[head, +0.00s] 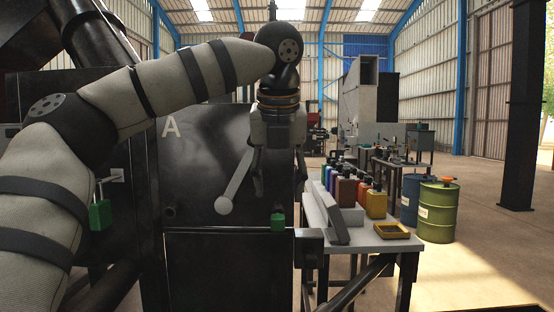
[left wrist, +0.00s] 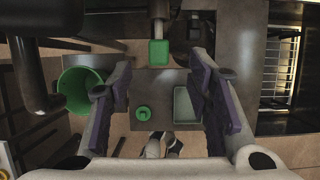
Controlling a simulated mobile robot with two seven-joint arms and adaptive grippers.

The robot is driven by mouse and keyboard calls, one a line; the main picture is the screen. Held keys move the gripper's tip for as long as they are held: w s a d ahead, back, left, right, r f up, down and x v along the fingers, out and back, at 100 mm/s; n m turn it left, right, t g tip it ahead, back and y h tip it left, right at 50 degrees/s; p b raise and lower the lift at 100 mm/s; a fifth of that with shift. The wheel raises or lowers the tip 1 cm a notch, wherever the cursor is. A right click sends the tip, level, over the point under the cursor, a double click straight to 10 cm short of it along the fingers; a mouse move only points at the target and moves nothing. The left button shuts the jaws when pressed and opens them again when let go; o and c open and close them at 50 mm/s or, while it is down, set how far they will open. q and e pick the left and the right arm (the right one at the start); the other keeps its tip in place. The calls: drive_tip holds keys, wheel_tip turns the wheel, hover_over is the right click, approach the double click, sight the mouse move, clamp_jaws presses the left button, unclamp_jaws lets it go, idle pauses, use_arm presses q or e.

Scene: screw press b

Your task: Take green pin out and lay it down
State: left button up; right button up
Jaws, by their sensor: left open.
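My left gripper (head: 279,182) hangs in front of the dark machine marked A (head: 205,170), fingers pointing down. It is open and empty; its purple-padded fingers (left wrist: 160,82) stand apart in the left wrist view. A small green block-like piece (head: 278,221), perhaps the green pin's head, is just below the fingers in the head view. In the left wrist view a green square piece on a pale rod (left wrist: 158,53) shows between and beyond the fingertips, and a small round green knob (left wrist: 143,113) is on a brown plate. I cannot tell which is the pin. My right gripper is not in view.
A silver lever (head: 235,185) is left of the gripper. Another green piece (head: 100,215) hangs farther left. A grey bench (head: 375,243) holds several coloured bottles and a yellow tray (head: 392,230). The left wrist view shows a green bucket (left wrist: 82,90) and a pale tray (left wrist: 186,105).

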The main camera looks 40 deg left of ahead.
sight(278, 215)
use_arm(q)
drive_tip(key=x, duration=0.7)
drive_tip(key=shift+a+r, duration=0.1)
clamp_jaws()
